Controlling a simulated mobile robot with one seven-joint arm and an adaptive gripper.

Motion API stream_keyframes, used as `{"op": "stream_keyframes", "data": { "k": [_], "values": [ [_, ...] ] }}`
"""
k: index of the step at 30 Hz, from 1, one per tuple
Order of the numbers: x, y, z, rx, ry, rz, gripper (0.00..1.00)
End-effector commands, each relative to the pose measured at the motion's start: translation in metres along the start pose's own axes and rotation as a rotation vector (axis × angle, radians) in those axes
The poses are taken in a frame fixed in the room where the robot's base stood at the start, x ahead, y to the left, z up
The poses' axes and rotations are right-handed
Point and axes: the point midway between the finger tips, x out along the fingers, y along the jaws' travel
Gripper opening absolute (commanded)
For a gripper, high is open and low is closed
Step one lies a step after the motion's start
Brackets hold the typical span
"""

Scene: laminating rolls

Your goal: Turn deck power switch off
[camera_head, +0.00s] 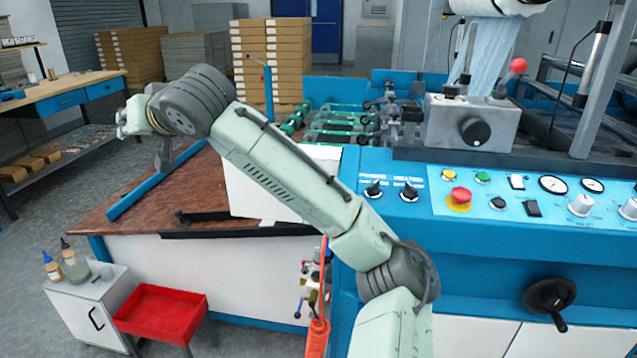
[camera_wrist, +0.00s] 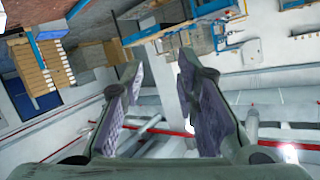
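The blue control panel of the laminating machine shows at the right in the head view. Two black rotary switches, a left one (camera_head: 374,188) and a right one (camera_head: 409,193), sit on its left part under small white labels. I cannot read which is the deck power switch. My gripper (camera_head: 126,122) is at the far left of the head view, well away from the panel. In the wrist view my gripper (camera_wrist: 162,64) has its two fingers spread apart with nothing between them.
A red emergency button (camera_head: 460,196), gauges and white knobs share the panel. A black handwheel (camera_head: 549,300) juts out below. My arm crosses over the brown table (camera_head: 140,190). A red tray (camera_head: 160,312) stands in front. Cardboard stacks (camera_head: 270,60) stand behind.

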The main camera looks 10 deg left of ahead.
Motion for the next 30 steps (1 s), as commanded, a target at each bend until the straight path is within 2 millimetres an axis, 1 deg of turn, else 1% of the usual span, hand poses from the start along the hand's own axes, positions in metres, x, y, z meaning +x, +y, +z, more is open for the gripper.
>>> {"op": "stream_keyframes", "data": {
  "k": [1,2,3,5,6,8,9,12,15,16,18,20,23,30],
  "values": [
    [-0.015,0.060,0.002,0.081,-0.082,0.156,0.28],
    [-0.026,0.090,0.005,0.139,-0.132,0.242,0.28],
    [-0.046,0.130,0.011,0.222,-0.191,0.358,0.28],
    [-0.085,0.182,0.019,0.350,-0.265,0.531,0.28],
    [-0.114,0.212,0.023,0.438,-0.303,0.640,0.28],
    [-0.158,0.245,0.029,0.559,-0.344,0.790,0.28],
    [-0.186,0.262,0.033,0.634,-0.364,0.875,0.28],
    [-0.242,0.285,0.039,0.781,-0.391,1.039,0.28],
    [-0.275,0.293,0.043,0.866,-0.404,1.129,0.28],
    [-0.280,0.294,0.043,0.880,-0.406,1.144,0.28],
    [-0.286,0.297,0.046,0.900,-0.409,1.162,0.28],
    [-0.285,0.300,0.050,0.903,-0.410,1.165,0.28],
    [-0.279,0.309,0.059,0.900,-0.411,1.163,0.28],
    [-0.261,0.336,0.090,0.899,-0.411,1.161,0.28]
  ]
}}
